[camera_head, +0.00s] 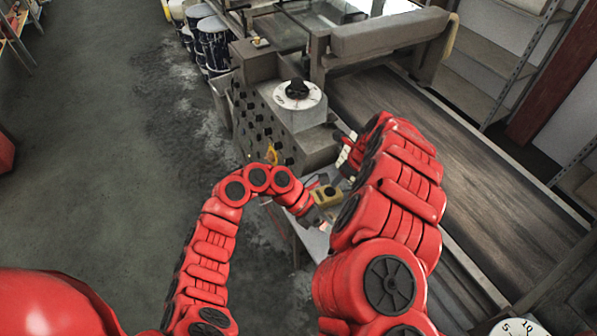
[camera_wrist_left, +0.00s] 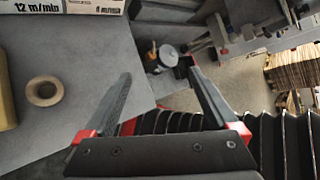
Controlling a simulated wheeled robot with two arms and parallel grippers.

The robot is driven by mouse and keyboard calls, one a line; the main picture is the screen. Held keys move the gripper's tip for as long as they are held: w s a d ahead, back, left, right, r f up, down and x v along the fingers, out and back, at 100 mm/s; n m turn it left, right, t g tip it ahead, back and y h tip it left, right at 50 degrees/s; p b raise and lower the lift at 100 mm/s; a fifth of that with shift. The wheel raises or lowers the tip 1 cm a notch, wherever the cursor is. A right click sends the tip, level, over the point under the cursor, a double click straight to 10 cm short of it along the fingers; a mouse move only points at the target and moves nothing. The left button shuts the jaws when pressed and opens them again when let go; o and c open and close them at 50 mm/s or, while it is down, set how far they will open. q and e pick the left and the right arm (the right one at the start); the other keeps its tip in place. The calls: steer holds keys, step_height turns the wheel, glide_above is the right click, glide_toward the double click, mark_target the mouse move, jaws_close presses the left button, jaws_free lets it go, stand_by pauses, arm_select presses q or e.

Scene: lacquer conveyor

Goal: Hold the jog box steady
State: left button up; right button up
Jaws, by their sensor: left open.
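The jog box appears to be the small yellow box (camera_head: 326,196) with a dark spot on top, lying on a grey shelf beside the machine in the head view. A yellow edge (camera_wrist_left: 6,95), likely the same box, shows at the left border of the left wrist view. My left gripper (camera_head: 318,222) is just in front of the box and apart from it. In the left wrist view its two fingers (camera_wrist_left: 159,76) are spread, with nothing between them. My right gripper (camera_head: 345,150) is beside the machine's front, mostly hidden by my right arm, so its jaws are unclear.
A tan ring (camera_wrist_left: 44,91) lies on the grey shelf (camera_wrist_left: 85,55), near a sign reading 12 m/min (camera_wrist_left: 65,6). The machine cabinet (camera_head: 270,130) with several black knobs carries a white dial (camera_head: 297,96). A conveyor belt (camera_head: 450,150) runs right. Floor at left is clear.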

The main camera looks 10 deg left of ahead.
arm_select(q)
steer(key=w+a+t+y, duration=0.3)
steer(key=w+a, duration=0.3)
steer(key=w, duration=0.3)
steer(key=t+y, duration=0.2)
steer(key=y, duration=0.1)
glide_toward(317, 196)
steer(key=x, duration=1)
steer(key=shift+d+f, duration=0.1)
steer(key=shift+f, duration=0.2)
steer(key=c, duration=1.4)
arm_select(e)
steer(key=shift+c, duration=0.2)
jaws_close()
